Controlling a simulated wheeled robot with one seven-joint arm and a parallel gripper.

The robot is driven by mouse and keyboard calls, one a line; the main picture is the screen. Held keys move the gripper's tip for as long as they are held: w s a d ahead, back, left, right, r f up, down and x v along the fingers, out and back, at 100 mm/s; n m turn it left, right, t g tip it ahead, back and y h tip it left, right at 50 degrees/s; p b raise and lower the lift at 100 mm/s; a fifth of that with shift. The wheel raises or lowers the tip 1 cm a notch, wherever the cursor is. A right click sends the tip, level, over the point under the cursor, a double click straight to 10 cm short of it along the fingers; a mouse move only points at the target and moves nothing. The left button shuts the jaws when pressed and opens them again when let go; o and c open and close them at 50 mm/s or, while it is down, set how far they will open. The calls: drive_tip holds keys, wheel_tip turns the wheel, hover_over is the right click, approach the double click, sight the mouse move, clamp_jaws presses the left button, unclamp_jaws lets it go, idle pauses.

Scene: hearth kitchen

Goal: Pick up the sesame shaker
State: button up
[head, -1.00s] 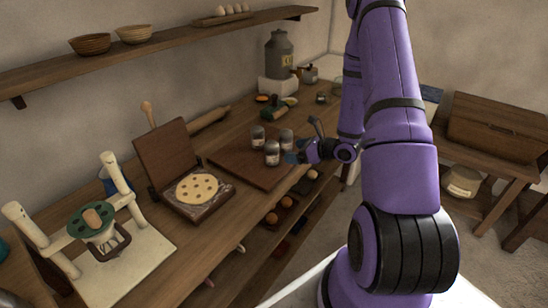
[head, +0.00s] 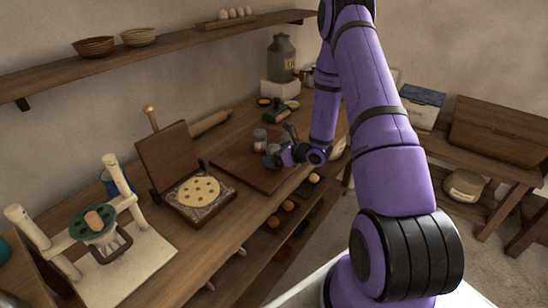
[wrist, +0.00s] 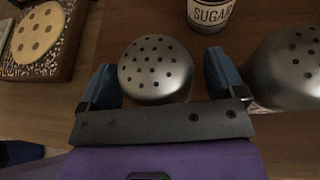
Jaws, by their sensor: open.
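Three shakers stand on the dark wooden board (head: 234,168). In the wrist view, one shaker with a domed, holed metal lid (wrist: 155,68) is between the two blue fingers of my gripper (wrist: 159,62), which is open. Its label is hidden, so I cannot tell whether it is the sesame shaker. A second holed-lid shaker (wrist: 292,68) stands just right of the right finger, its label also hidden. The third, labelled SUGAR (wrist: 211,12), stands beyond; it also shows in the head view (head: 260,139). In the head view, my gripper (head: 274,158) partly hides the other shakers.
A flatbread (head: 199,191) lies in an open hinged press (head: 168,152) left of the board. A rolling pin (head: 210,124) lies behind. A green-topped device (head: 93,222) stands at front left. A grey can (head: 282,58) stands at the back.

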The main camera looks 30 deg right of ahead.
drive_tip(key=c, duration=1.1)
